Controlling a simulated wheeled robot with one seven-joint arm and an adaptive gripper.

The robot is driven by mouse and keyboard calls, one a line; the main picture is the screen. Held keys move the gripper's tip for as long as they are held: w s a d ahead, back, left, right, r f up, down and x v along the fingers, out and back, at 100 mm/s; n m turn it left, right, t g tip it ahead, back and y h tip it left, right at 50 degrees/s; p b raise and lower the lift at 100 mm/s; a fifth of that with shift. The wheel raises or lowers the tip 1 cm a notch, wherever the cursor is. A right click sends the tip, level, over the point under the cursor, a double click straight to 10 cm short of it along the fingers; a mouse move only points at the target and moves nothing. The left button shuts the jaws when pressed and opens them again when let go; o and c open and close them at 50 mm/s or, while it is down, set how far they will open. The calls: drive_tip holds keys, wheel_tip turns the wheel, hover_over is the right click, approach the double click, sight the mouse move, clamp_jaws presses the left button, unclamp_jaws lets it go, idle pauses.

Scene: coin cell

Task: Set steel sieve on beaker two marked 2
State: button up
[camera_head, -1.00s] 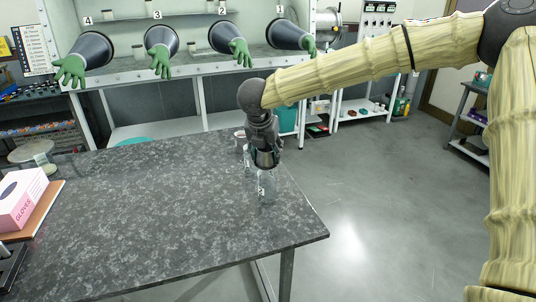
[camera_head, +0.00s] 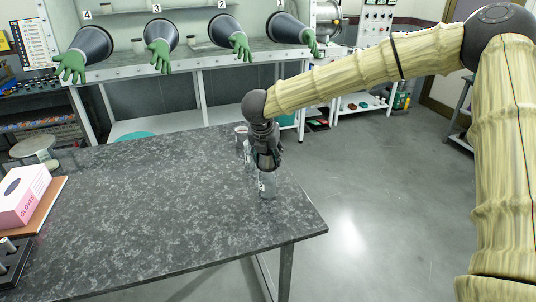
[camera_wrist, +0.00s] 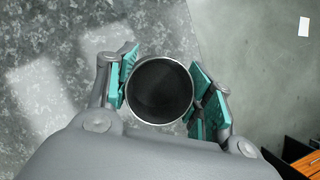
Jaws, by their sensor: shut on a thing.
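My gripper (camera_head: 267,154) is shut on the steel sieve (camera_head: 266,161), a small round metal cup. In the wrist view the sieve (camera_wrist: 160,90) shows as a thin bright rim around a dark inside, with the teal finger pads (camera_wrist: 160,88) on either side of it. A clear glass beaker (camera_head: 267,187) stands upright directly below the sieve, near the table's right edge. The sieve's lower end meets the beaker's top in the head view; I cannot tell whether it rests there. The beaker's number is not readable. In the wrist view the beaker is hidden under the sieve.
More glassware (camera_head: 241,134) stands behind and left of my gripper, partly hidden by it. The dark speckled table (camera_head: 150,215) is bare in the middle. A pink glove box (camera_head: 22,197) and a dark rack (camera_head: 14,258) stand at the left. A glove cabinet is behind.

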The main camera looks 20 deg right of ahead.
drive_tip(key=shift+f, duration=0.35)
drive_tip(key=o, duration=1)
drive_tip(key=shift+o, duration=0.2)
drive_tip(key=shift+r, duration=0.1)
drive_tip(key=shift+r, duration=0.55)
drive_tip(key=b+v, duration=0.2)
drive_tip(key=v, duration=0.9)
drive_tip(key=shift+s+r, duration=0.2)
drive_tip(key=shift+a, duration=0.15)
